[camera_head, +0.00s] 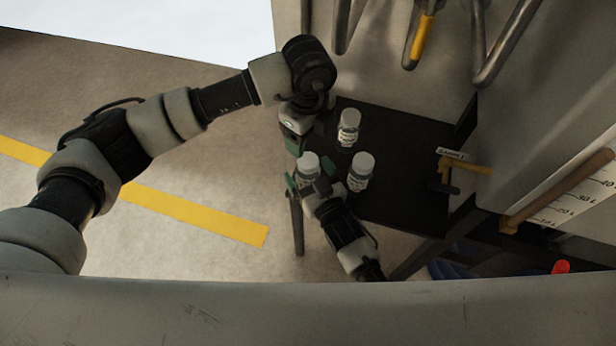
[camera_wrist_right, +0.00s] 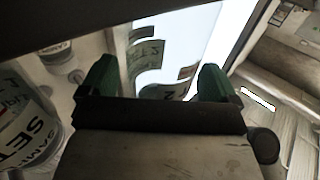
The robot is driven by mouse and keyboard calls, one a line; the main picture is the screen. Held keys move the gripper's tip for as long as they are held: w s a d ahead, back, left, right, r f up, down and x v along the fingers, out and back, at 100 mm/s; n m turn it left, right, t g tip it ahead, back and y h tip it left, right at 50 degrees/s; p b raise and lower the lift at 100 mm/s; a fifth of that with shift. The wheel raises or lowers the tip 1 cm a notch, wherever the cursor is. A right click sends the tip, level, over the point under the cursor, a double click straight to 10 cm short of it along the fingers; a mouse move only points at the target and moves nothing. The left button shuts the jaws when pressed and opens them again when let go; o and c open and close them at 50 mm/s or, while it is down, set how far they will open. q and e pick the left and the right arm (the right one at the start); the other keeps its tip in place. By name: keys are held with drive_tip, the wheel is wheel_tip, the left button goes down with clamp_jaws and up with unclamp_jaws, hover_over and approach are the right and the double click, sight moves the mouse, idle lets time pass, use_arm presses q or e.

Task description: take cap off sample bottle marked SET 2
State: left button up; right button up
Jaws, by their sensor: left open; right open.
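Three white-capped sample bottles stand on a black table (camera_head: 400,205) in the head view: a back one (camera_head: 348,128), a front left one (camera_head: 308,162) and a front right one (camera_head: 361,171). Their markings are too small to read there. My left gripper (camera_head: 303,140) is open, pointing down just behind the front left bottle. My right gripper (camera_head: 311,178) is open, with its fingers about the front left bottle; contact cannot be told. In the right wrist view, curved label pieces (camera_wrist_right: 148,55) show between the green fingertips, one seemingly with a 2. A bottle at left (camera_wrist_right: 30,130) reads SET, its number hidden.
A small yellow-handled valve (camera_head: 465,165) with a tag is at the table's right side. A grey cabinet with pipes and a yellow handle (camera_head: 422,38) rises behind. Open floor lies left.

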drive_tip(key=shift+w+a, duration=0.1)
drive_tip(key=shift+w, duration=0.15)
